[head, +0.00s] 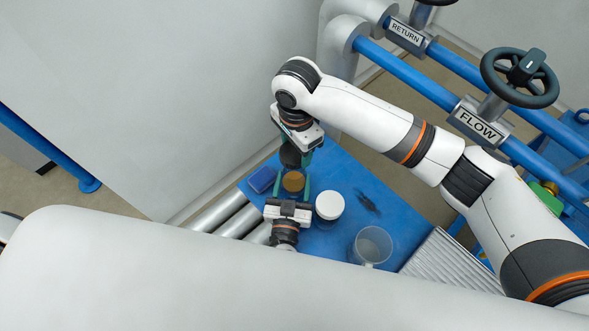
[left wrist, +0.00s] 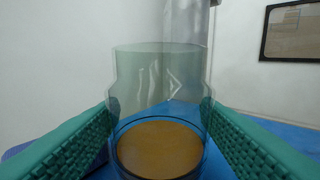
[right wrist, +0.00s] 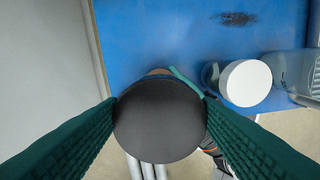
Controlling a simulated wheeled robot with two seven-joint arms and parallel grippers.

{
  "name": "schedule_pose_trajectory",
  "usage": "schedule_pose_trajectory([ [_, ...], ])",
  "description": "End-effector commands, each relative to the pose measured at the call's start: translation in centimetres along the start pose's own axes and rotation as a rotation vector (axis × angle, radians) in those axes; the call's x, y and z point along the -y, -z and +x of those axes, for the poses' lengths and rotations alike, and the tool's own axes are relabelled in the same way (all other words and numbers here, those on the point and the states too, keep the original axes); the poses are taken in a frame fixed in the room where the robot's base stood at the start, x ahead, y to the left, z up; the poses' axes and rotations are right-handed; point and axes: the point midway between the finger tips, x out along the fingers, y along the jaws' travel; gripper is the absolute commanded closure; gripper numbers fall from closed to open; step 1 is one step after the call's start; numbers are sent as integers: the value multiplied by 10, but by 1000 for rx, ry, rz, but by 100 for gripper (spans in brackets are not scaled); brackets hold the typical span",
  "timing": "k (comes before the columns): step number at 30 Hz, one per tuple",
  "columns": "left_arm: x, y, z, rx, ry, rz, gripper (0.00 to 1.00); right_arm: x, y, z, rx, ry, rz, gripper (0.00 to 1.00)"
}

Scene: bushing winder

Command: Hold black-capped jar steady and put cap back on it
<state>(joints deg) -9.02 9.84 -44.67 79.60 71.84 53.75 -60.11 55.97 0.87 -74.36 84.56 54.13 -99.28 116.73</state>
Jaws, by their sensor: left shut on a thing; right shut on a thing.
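The clear jar (head: 293,182) with amber contents stands on the blue table. My left gripper (head: 292,186) is shut on it from the near side. In the left wrist view the jar (left wrist: 160,148) is upright between the green fingers, its top open with no cap visible on it. My right gripper (head: 295,155) is shut on the black cap (right wrist: 160,118). In the head view the cap (head: 290,154) is just beyond the jar's top. In the right wrist view the cap hides most of the jar. I cannot tell whether they touch.
A white-lidded jar (head: 329,205) stands right of the held jar, and a clear beaker (head: 373,245) farther right and nearer. A dark blue box (head: 262,179) lies to the left. The blue table (head: 345,175) has a dark smudge. Pipes with a handwheel (head: 520,77) stand behind right.

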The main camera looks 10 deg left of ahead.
Motion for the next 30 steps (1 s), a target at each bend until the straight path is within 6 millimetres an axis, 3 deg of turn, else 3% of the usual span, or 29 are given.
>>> schedule_pose_trajectory([
  [9, 0, 0, 0, 0, 0, 0, 84, 1, 1, 44, -1, 4, 1, 64],
  [30, 0, 0, 0, 0, 0, 0, 84, 0, 1, 53, 0, 2, 2, 64],
])
